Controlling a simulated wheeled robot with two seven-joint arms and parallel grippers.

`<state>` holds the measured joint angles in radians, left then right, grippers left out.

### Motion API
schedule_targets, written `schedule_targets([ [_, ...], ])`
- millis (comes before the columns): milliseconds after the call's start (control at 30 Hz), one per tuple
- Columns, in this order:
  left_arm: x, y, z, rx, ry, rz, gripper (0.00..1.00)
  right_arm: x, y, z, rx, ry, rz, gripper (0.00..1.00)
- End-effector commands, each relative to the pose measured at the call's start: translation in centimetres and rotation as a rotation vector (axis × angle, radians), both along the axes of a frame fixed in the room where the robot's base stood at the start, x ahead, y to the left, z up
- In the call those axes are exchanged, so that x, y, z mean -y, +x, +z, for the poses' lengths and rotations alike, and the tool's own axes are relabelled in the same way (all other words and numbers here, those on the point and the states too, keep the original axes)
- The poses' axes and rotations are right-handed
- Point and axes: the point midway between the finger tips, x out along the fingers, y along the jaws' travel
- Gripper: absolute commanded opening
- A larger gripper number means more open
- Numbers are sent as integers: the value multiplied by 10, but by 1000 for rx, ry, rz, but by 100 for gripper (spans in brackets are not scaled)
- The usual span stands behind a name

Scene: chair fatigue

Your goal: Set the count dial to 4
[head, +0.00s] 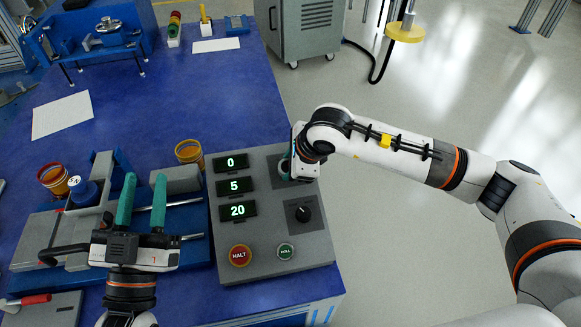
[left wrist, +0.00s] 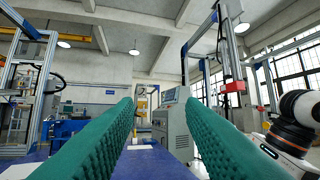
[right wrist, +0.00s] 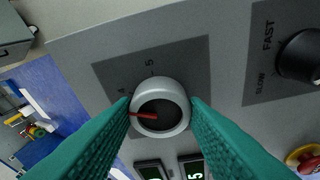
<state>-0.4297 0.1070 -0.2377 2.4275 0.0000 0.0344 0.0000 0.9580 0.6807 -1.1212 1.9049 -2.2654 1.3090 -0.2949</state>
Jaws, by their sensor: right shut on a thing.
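The grey control panel (head: 262,268) stands on the blue table. The count dial (right wrist: 160,92) is a pale round knob with a red pointer, on a dark plate marked with numbers, of which 5 and what looks like 4 show. The pointer points left in the right wrist view, slightly below that 4. My right gripper (right wrist: 160,107) is shut on the knob, one finger on each side; it also shows in the head view (head: 286,166), hiding most of the dial. My left gripper (head: 143,178) is open and empty above the table, left of the panel.
Panel displays read 0 (head: 231,162), 5 (head: 235,186) and 20 (head: 238,210). A black SLOW-FAST knob (head: 303,213), a red HALT button (head: 240,256) and a green button (head: 286,251) are nearby. Grey fixtures and orange cups (head: 189,152) crowd the left side. The table's middle is clear.

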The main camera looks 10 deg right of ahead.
Motion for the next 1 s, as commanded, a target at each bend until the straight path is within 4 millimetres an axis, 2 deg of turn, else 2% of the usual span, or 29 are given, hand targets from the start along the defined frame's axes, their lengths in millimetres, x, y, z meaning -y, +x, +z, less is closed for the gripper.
schedule_targets([
  [300,0,-14,22,168,-48,-9,36,0,0,0,1,31,-82,16],
  [767,0,-16,25,186,-53,-10,36,0,0,0,1,33,-91,16],
  [800,0,-16,25,186,-52,-10,36,0,0,0,1,34,-90,46],
  [900,0,-16,24,185,-52,-10,36,0,0,0,1,34,-90,61],
  [1000,0,-15,24,185,-52,-10,36,0,0,0,0,34,-90,61],
])
